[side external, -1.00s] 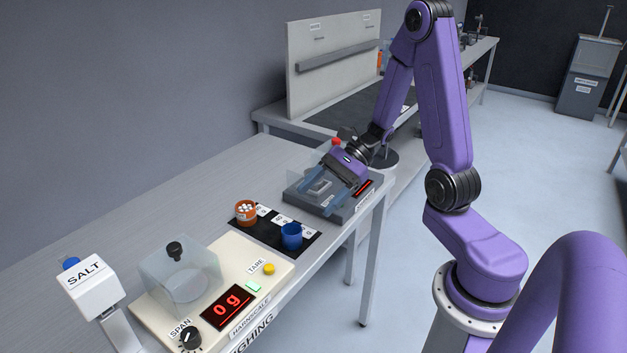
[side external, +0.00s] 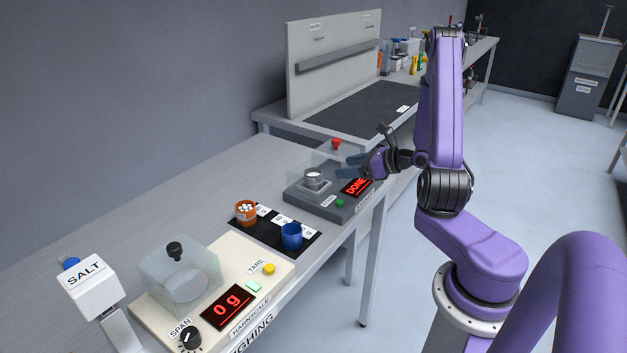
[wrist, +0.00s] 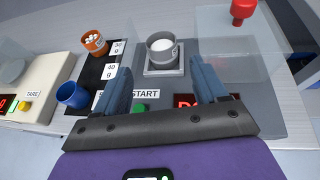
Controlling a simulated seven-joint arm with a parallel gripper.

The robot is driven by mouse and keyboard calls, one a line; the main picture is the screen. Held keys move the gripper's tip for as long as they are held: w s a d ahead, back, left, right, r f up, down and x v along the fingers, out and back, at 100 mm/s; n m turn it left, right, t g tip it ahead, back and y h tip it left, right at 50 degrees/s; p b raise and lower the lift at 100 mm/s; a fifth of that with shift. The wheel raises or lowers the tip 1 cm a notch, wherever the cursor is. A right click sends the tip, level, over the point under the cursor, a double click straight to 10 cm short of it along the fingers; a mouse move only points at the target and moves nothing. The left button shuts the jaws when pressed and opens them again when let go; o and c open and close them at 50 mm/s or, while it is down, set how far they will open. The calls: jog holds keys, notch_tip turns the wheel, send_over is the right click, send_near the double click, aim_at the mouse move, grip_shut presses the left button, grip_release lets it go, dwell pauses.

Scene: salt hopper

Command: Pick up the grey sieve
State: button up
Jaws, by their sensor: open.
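The grey sieve (side external: 313,176) sits on the square plate of the dark grey machine (side external: 318,204), and white material shows inside it. In the wrist view the sieve (wrist: 164,48) is ahead of the fingers, near the top middle. My gripper (side external: 349,166) is to the right of the sieve, above the machine's right side, apart from it. In the wrist view its two blue fingers (wrist: 163,82) are spread with nothing between them. The machine's display (side external: 356,186) reads DONE, and a green start button (side external: 340,203) is beside it.
Clear panels (wrist: 213,30) stand around the plate, with a red knob (side external: 336,143) behind. An orange cup (side external: 246,212) with white pieces and a blue cup (side external: 292,235) stand on a black mat. The cream scale (side external: 275,276) with a clear cover reads 0 g.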

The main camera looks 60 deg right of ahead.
aim_at(312, 171)
jog(key=x, duration=1.4)
jog(key=shift+w+f, duration=0.3)
jog(key=shift+f, duration=0.05)
jog(key=c, duration=0.9)
jog(key=shift+r, duration=0.2)
